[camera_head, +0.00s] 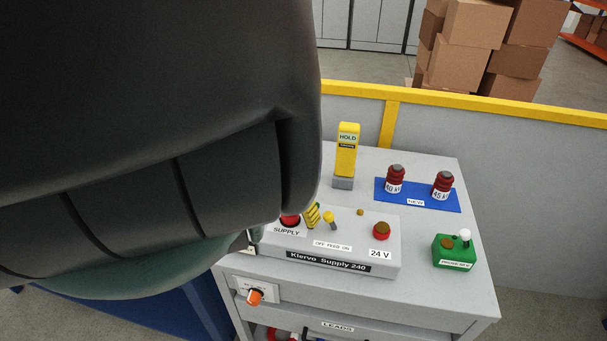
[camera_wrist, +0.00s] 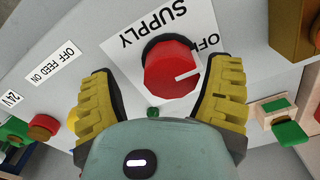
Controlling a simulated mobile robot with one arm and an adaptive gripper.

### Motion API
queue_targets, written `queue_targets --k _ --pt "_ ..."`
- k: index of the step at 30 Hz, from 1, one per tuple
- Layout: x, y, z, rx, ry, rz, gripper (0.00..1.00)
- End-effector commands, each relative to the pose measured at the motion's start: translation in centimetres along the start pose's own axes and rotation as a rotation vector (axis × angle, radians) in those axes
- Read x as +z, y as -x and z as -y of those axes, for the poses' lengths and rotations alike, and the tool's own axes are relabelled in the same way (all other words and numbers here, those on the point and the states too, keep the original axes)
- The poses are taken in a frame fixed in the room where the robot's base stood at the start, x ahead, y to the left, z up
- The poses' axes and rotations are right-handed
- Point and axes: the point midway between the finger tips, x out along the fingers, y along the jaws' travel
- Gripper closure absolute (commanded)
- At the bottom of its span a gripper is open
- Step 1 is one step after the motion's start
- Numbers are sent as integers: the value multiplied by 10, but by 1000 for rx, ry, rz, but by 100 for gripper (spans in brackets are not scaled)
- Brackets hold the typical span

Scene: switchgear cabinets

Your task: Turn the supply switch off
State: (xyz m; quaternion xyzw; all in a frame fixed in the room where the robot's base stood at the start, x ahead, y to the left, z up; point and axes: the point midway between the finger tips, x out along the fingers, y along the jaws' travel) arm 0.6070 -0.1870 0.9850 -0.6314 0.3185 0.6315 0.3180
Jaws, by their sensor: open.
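The red supply knob (camera_wrist: 170,68) sits on a white plate marked SUPPLY (camera_wrist: 150,30) in the wrist view. Its white pointer line slants to the right; an OFF mark is partly hidden by a finger. My gripper (camera_wrist: 162,75) is open, with one yellow ribbed finger on each side of the knob. Contact with the knob cannot be told. In the head view, the supply knob (camera_head: 290,220) is partly covered by my arm, and one yellow finger (camera_head: 312,215) shows beside it. The knob is on the grey Klervo Supply 240 box (camera_head: 350,252).
A yellow feed toggle (camera_head: 330,219) and a red 24 V terminal (camera_head: 382,231) stand right of the knob. Behind are a yellow HOLD stand (camera_head: 347,155) and a blue mat (camera_head: 418,196) with two red parts. A green box (camera_head: 455,252) is at right; an orange knob (camera_head: 255,297) is below.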

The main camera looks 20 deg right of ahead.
Motion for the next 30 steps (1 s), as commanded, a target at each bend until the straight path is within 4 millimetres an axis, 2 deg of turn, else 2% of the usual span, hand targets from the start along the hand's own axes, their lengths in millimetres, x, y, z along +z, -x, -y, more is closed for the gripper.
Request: queue_targets --k 1,15,24,30 --pt "7 1 11 2 -30 0 22" --pt "6 1 11 -1 -649 -1 22" --pt "6 0 10 0 -975 -2 22" --pt "6 24 12 -3 -971 0 22"
